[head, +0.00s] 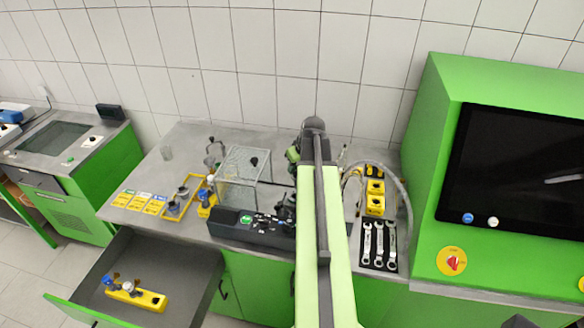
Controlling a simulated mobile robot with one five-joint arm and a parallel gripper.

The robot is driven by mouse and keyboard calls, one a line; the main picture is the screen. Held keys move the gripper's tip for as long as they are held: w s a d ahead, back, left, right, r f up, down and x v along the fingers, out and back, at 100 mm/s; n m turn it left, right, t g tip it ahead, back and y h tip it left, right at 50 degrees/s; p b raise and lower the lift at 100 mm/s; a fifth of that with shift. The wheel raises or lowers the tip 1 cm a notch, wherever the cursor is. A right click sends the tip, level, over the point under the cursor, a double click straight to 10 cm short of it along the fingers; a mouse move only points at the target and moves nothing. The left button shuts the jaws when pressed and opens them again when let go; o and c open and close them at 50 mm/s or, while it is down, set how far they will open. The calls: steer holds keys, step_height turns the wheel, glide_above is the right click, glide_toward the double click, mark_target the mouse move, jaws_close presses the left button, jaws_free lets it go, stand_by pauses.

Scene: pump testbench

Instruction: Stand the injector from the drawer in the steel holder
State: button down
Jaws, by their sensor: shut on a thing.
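My arm reaches from the bottom centre over the bench. My gripper (287,190) points down at its far end, beside the black test unit, and is small and dark here. It is shut on a slim thing, which looks to be the injector, but the arm and clutter mostly hide it. The open drawer (190,262) at lower left holds a yellow rack (150,299) with small parts with blue and white tops at its left end. I cannot make out the steel holder for certain among the dark and metal parts around my gripper.
A clear-walled guard (238,178) stands on the black test unit (236,228), left of my gripper. Yellow trays (175,207) lie further left. Yellow blocks (375,205) and a mat with wrenches (378,246) are to the right. A green cabinet with a screen (515,165) bounds the right side.

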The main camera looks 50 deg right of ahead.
mark_target(296, 183)
steer(key=shift+s+f+b, duration=0.1)
steer(key=shift+f+b, duration=0.55)
steer(key=shift+f, duration=0.05)
steer(key=f+b, duration=0.2)
steer(key=shift+w+a+f, duration=0.15)
steer(key=shift+w+f, duration=0.05)
steer(key=shift+f, duration=0.1)
steer(key=shift+b, duration=0.3)
steer(key=shift+s+f, duration=0.1)
steer(key=shift+s, duration=0.15)
steer(key=shift+f, duration=0.1)
steer(key=shift+f+b, duration=1.3)
steer(key=shift+b, duration=0.15)
steer(key=shift+f+b, duration=0.85)
steer(key=shift+f+b, duration=0.4)
